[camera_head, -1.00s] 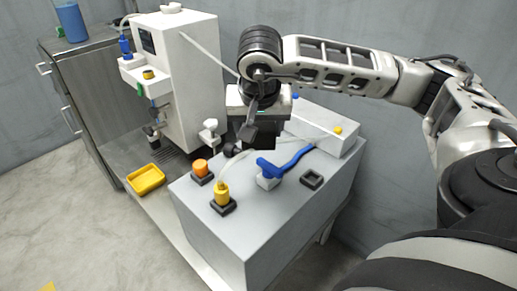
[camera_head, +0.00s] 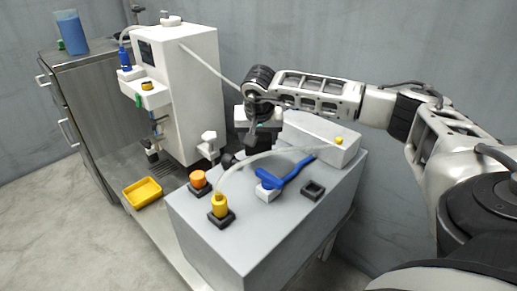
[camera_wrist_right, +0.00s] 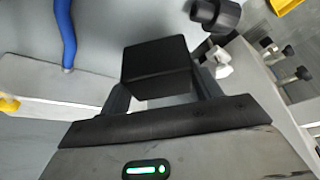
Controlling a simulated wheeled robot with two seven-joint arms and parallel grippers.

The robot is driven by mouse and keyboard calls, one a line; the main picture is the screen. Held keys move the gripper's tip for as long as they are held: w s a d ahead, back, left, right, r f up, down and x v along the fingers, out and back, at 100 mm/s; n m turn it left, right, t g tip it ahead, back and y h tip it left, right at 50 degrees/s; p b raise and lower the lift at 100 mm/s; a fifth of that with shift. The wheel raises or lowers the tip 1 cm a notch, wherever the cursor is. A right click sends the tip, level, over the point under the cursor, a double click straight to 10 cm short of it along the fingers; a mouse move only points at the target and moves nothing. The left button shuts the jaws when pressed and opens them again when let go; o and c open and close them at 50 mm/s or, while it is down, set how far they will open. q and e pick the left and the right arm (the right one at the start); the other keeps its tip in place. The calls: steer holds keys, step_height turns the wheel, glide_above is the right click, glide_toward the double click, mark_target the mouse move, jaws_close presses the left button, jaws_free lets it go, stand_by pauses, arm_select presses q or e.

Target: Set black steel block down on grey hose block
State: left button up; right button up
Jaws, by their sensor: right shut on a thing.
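My right gripper (camera_head: 254,142) is shut on the black steel block (camera_wrist_right: 157,62), which sits between its fingertips in the right wrist view. In the head view the block is hard to tell from the dark fingers. The grey hose block (camera_head: 322,148) is the long pale block on the back of the grey bench, with a yellow cap at its right end. It also shows at the left of the right wrist view (camera_wrist_right: 50,82). My right gripper is near its left end; the exact gap cannot be told. My left gripper is not in view.
The grey bench top (camera_head: 255,230) carries a blue-handled lever (camera_head: 290,175), an orange knob (camera_head: 198,180), a yellow fitting (camera_head: 219,204) with a pale hose, and an empty black square frame (camera_head: 312,190). A white machine (camera_head: 195,90) and yellow tray (camera_head: 142,193) are to the left.

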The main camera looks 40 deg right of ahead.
mark_target(258, 147)
step_height(258, 147, down, 3)
steer(key=shift+w+d+f+b, duration=0.1)
steer(key=shift+b, duration=0.45)
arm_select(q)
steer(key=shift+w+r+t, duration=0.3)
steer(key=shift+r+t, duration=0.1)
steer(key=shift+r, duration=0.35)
arm_select(e)
steer(key=o, duration=1.3)
steer(key=shift+f, duration=0.25)
steer(key=shift+c, duration=0.2)
steer(key=o, duration=0.4)
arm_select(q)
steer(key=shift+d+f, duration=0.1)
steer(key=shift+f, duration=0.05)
arm_select(e)
steer(key=shift+r, duration=0.1)
